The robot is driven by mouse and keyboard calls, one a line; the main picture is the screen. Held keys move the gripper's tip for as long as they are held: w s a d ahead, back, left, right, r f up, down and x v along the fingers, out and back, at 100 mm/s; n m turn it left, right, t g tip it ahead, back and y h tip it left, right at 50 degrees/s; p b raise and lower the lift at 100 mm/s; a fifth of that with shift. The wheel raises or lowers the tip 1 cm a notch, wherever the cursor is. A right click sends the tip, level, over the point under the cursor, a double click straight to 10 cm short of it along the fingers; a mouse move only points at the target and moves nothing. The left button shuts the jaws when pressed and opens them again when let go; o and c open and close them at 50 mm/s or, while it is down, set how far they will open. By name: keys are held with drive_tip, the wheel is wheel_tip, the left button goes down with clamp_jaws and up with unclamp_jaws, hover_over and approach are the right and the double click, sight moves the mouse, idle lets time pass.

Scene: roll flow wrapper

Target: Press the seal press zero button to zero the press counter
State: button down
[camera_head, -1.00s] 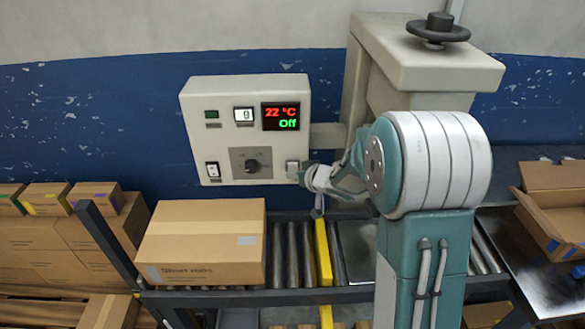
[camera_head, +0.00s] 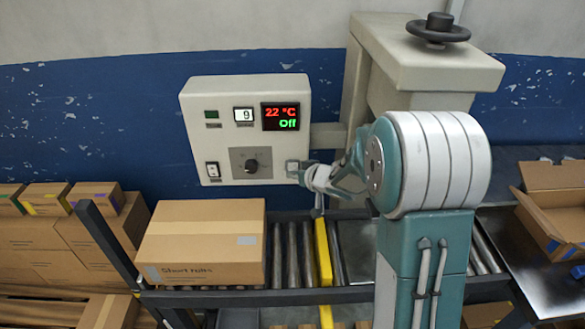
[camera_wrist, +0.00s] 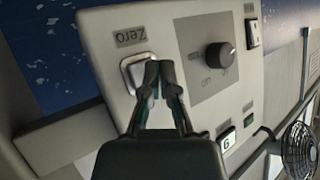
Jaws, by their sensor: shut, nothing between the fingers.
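The zero button (camera_wrist: 135,70) is a pale square key in a frame on the grey control panel (camera_wrist: 103,30), beside a "Zero" label (camera_wrist: 130,36). It also shows at the panel's lower right in the head view (camera_head: 291,166). My gripper (camera_wrist: 159,72) is shut and empty, its dark fingertips overlapping the button's right part in the wrist view. I cannot tell whether they touch it. In the head view my gripper (camera_head: 302,173) is at the button's lower right and partly covers it. The counter (camera_head: 243,115) reads 9.
A dark rotary knob (camera_wrist: 219,55) and a rocker switch (camera_head: 213,170) are on the same panel. The display (camera_head: 281,117) reads 22 °C and Off. A carton (camera_head: 200,242) sits on the roller conveyor below. The press body (camera_head: 425,60) stands right of the panel.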

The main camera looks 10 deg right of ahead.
drive_tip(key=shift+w, duration=0.1)
idle(0.3)
drive_tip(key=shift+w+d+r, duration=0.1)
drive_tip(key=shift+w, duration=0.2)
drive_tip(key=shift+w, duration=0.45)
idle(0.7)
drive_tip(key=shift+s, duration=0.9)
drive_tip(key=s, duration=0.2)
drive_tip(key=s+a, duration=0.1)
drive_tip(key=s, duration=0.2)
drive_tip(key=shift+a, duration=0.1)
idle(0.3)
idle(0.5)
